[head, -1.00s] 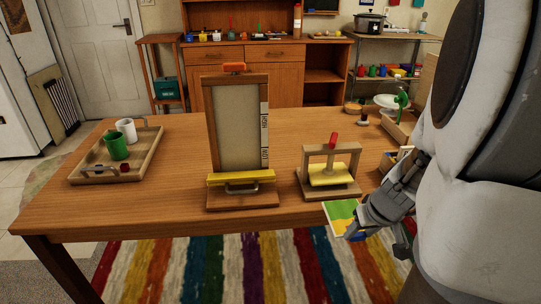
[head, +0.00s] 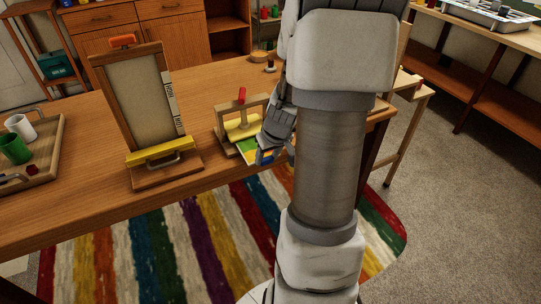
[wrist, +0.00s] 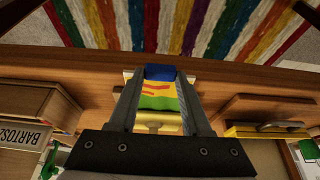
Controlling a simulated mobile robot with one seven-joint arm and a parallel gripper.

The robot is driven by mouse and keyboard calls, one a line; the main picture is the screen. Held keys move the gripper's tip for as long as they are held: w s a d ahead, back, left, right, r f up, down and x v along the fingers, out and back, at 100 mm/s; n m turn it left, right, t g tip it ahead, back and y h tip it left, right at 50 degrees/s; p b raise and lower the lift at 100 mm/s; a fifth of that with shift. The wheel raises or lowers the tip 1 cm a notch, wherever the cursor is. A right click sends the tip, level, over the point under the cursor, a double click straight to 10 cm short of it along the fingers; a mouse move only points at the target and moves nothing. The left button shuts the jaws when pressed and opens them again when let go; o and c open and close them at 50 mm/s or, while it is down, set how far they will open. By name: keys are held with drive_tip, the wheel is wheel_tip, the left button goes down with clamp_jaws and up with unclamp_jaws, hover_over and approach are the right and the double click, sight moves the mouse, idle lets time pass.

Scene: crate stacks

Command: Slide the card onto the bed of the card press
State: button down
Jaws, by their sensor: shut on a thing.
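The card press (head: 226,140) stands on the table's front part, a wooden frame with a red handle (head: 242,95) and a yellow plate (head: 243,129). My gripper (head: 268,152) is shut on the card (head: 248,146), which is green and yellow with a blue end and red marks. The blue end is at my fingers. The card is at the press's front side, just below the yellow plate in the head view. In the wrist view, the card (wrist: 160,96) lies between my fingers, with part of the press behind it. Whether the card touches the bed is unclear.
An upright wooden board (head: 140,100) with a yellow ledge stands left of the press. A tray (head: 50,160) with a green and a white mug is farther left. In the wrist view, a wooden box lettered "BARTOSZ" (wrist: 30,130) is close on the left.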

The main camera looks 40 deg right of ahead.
drive_tip(key=shift+w+d+p, duration=0.25)
drive_tip(key=shift+w+d, duration=0.05)
drive_tip(key=shift+w, duration=0.85)
drive_tip(key=shift+w+d+p, duration=0.25)
drive_tip(key=shift+w+p, duration=0.05)
drive_tip(key=shift+w, duration=0.8)
drive_tip(key=shift+w+d+p, duration=0.25)
drive_tip(key=shift+w+d, duration=0.05)
drive_tip(key=shift+w, duration=0.85)
drive_tip(key=shift+f+b, duration=0.25)
drive_tip(key=shift+b, duration=0.15)
drive_tip(key=shift+c, duration=1.4)
unclamp_jaws()
